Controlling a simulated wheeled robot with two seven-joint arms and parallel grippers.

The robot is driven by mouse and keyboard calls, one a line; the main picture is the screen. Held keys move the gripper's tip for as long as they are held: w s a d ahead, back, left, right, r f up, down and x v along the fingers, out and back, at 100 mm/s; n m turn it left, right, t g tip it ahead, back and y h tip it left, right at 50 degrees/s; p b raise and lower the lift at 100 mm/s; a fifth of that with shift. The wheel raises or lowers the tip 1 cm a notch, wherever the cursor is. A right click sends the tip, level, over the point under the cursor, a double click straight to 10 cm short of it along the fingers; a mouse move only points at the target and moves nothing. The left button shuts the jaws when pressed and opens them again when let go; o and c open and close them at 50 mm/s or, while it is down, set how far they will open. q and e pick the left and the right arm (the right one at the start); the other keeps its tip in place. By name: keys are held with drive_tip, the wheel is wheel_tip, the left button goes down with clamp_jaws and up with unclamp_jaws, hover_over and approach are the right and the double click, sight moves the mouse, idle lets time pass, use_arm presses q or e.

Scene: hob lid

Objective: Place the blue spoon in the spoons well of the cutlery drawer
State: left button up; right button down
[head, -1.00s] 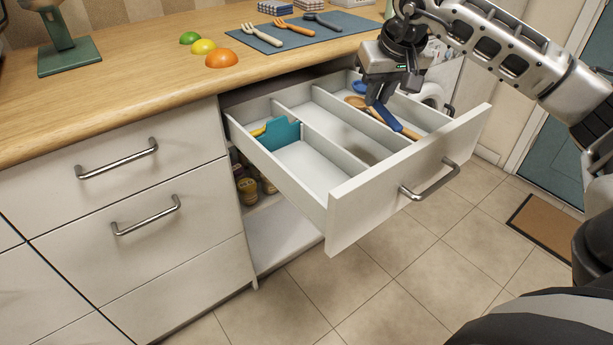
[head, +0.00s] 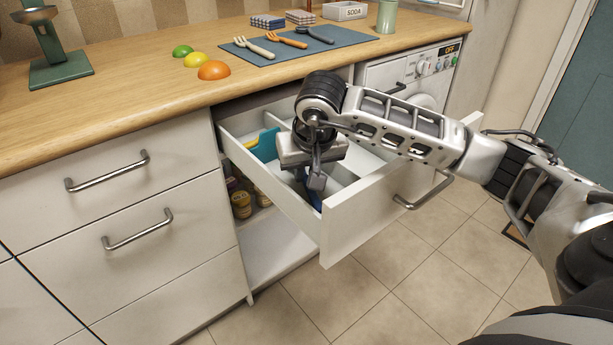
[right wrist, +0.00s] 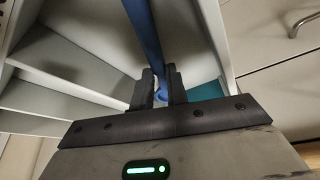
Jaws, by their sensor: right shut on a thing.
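The cutlery drawer (head: 345,225) stands pulled out below the worktop, with pale dividers running front to back. My right gripper (head: 316,180) is over the drawer's left-to-middle part, pointing down. In the right wrist view its fingers (right wrist: 160,88) are shut on the blue spoon (right wrist: 143,28), whose long blue handle extends away between them. In the head view only a bit of the blue spoon (head: 312,192) shows beside the gripper. I cannot tell whether it touches the drawer floor. A teal piece (head: 264,146) stands in the left compartment. My arm hides the right compartments. My left gripper is out of view.
The drawer's front panel and side walls rise around the gripper. Open floor lies in front.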

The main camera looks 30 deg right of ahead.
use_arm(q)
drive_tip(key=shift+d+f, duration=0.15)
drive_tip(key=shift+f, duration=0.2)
use_arm(e)
drive_tip(key=shift+f, duration=0.75)
drive_tip(key=c, duration=1.4)
unclamp_jaws()
